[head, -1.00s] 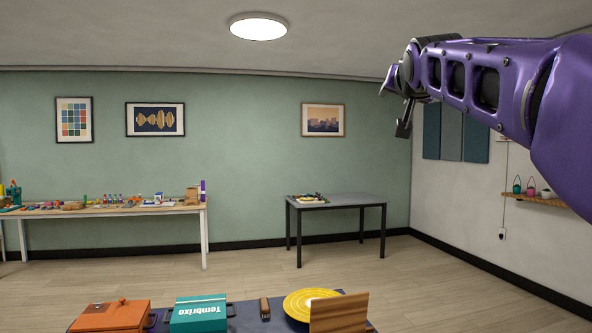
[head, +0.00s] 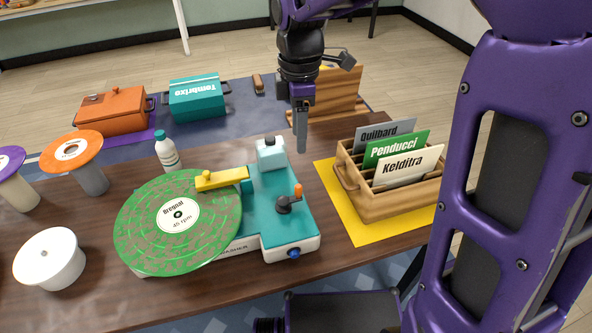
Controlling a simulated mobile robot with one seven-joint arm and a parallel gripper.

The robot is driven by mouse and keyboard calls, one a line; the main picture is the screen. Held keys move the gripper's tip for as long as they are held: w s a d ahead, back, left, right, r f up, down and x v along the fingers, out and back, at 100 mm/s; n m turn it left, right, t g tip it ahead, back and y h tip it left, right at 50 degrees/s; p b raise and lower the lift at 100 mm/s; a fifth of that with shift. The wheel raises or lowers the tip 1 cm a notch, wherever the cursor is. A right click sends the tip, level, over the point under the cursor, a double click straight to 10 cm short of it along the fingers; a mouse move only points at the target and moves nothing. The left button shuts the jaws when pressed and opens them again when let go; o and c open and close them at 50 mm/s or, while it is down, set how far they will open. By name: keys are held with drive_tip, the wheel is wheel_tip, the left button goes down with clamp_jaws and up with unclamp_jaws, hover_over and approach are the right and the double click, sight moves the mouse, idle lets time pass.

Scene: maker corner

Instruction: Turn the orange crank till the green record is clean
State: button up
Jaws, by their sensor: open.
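The green record (head: 210,219) lies flat on the teal and white washer (head: 291,233) on the dark wooden table, in the head view. Brown smudges cover much of it around its white label. A yellow arm (head: 225,179) reaches over its upper edge. The orange crank (head: 297,191) stands on the washer's right part, its orange knob on a dark lever pointing up and right. My gripper (head: 300,148) points down above and behind the crank, clear of it. It is open and empty; one finger hides most of the other.
A wooden crate (head: 373,212) with record sleeves stands on a yellow mat (head: 340,212) right of the washer. A white bottle (head: 167,153), an orange-topped stand (head: 92,180) and a white round stand (head: 66,283) are on the left. The table front is clear.

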sight(299, 186)
wheel_tip(299, 186, down, 17)
drive_tip(key=b, duration=0.2)
drive_tip(key=shift+r+b, duration=0.1)
drive_tip(key=shift+b, duration=0.25)
clamp_jaws()
